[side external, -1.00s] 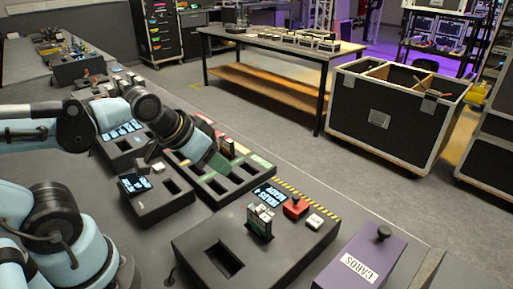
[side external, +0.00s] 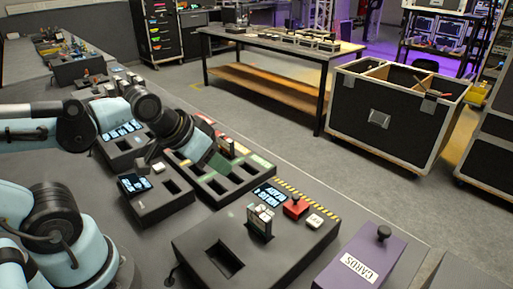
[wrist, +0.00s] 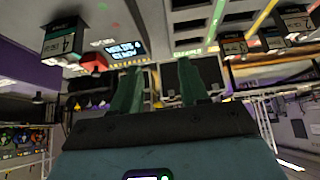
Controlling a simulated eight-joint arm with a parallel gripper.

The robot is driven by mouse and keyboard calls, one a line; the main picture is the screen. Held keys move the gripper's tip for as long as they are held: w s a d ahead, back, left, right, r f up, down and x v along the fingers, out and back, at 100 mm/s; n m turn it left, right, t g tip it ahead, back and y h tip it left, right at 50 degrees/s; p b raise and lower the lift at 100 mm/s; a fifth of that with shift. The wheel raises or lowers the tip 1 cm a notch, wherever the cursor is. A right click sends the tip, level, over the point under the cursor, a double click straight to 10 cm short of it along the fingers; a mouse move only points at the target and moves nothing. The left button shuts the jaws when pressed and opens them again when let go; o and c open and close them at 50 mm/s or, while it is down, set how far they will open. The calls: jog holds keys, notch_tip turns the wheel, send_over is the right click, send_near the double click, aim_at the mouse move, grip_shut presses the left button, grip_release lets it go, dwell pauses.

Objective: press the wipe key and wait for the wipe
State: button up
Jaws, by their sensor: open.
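A dark console box (side external: 195,243) stands at the front of the bench in the side view. Which one is the wipe key I cannot read. A card module (side external: 261,222) stands upright in a slot on the box; it also shows in the wrist view (wrist: 62,42). My gripper (side external: 215,161) is open and empty, above the long slotted rack, up and left of the console. Its two green fingers show apart in the wrist view (wrist: 159,85).
The long slotted rack (side external: 210,196) holds upright modules at its far side. A smaller display box (side external: 160,204) stands left of it. A purple box labelled CARDS (side external: 340,250) with a knob is right of the console. An open slot (side external: 224,260) is in the console's front.

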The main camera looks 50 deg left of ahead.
grip_shut()
dwell(1.8)
